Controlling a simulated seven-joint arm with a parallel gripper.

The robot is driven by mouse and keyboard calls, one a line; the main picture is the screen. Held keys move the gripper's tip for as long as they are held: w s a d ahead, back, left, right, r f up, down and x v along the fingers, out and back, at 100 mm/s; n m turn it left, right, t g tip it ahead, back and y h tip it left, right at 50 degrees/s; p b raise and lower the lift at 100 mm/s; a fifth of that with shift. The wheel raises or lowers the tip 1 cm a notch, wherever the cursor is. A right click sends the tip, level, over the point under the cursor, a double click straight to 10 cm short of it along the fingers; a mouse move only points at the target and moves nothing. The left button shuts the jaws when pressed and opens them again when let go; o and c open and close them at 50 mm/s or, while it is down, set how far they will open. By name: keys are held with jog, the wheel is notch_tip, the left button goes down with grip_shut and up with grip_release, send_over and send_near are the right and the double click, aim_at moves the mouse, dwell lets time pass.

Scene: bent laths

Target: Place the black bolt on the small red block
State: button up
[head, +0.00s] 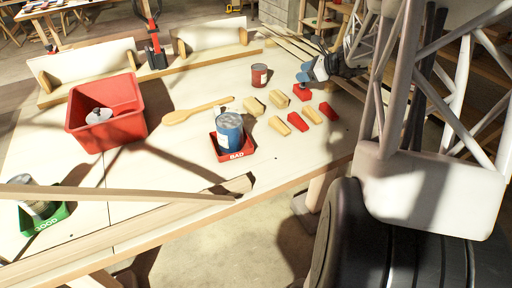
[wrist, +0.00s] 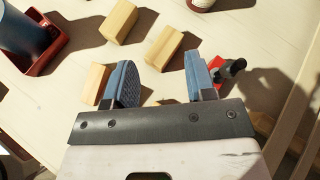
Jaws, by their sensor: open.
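In the head view my gripper (head: 304,80) is low over the table, among the small blocks. A small red block (wrist: 216,64) is beside the right finger in the wrist view, partly hidden by it; the red block (head: 302,95) also shows below the fingers in the head view. The dark bolt (wrist: 234,68) appears on or against this red block, just outside the right finger. Whether it rests fully on the block I cannot tell. The bolt cannot be made out in the head view.
Several wooden blocks (head: 278,99) and more red blocks (head: 298,121) lie nearby. A red can (head: 259,75) stands behind. A blue can (head: 229,131) stands in the red BAD tray (head: 236,157). A wooden spatula (head: 180,116) and red bin (head: 128,122) are further left.

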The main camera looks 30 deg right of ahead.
jog(key=s+a+r+n+g, duration=0.2)
jog(key=s+a+r+n, duration=0.15)
jog(key=a, duration=0.55)
jog(key=s+a+r+n+g, duration=0.2)
jog(key=s+a+n, duration=0.25)
jog(key=a, duration=0.45)
jog(key=s+a+r+n+g, duration=0.2)
jog(key=s+a+n, duration=0.2)
jog(key=a, duration=0.5)
jog(key=s+a+n+h, duration=0.2)
jog(key=s+a+n, duration=0.2)
jog(key=s, duration=0.4)
jog(key=s+a+n+g+h, duration=0.1)
jog(key=s+a+n+h, duration=0.1)
jog(key=s+a+n, duration=0.2)
jog(key=s+a+n+h, duration=0.2)
jog(key=s+a+n, duration=0.2)
jog(key=s, duration=0.7)
jog(key=n, duration=0.2)
jog(key=shift+s+r+n+h, duration=0.3)
jog(key=shift+r+n+h, duration=0.05)
jog(key=shift+n+h, duration=0.05)
